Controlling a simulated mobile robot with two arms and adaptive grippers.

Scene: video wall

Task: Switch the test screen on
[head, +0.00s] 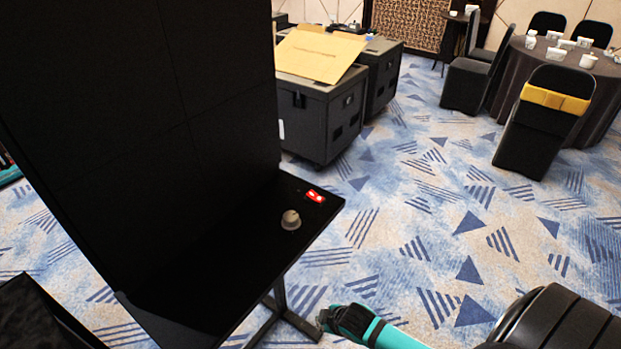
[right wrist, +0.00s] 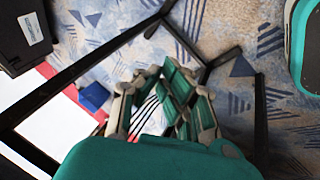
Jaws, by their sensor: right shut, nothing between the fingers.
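The test screen (head: 110,110) is a tall black panel on the left of the head view, and its face is dark. A black shelf (head: 225,265) stands out from its lower edge. On the shelf are a small red switch (head: 315,195) with a white mark, near the far right corner, and a grey knob (head: 291,220). My right gripper (head: 325,319) is low beside the shelf's stand, apart from the switch. In the right wrist view its fingers (right wrist: 161,72) are shut and hold nothing. My left gripper is not in view.
A black stand leg (head: 278,300) rises under the shelf, close to my right gripper. Black cases (head: 318,115) with a cardboard sheet (head: 320,52) stand behind. A round table (head: 545,75) and chairs (head: 545,120) are at the back right. The carpet between is clear.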

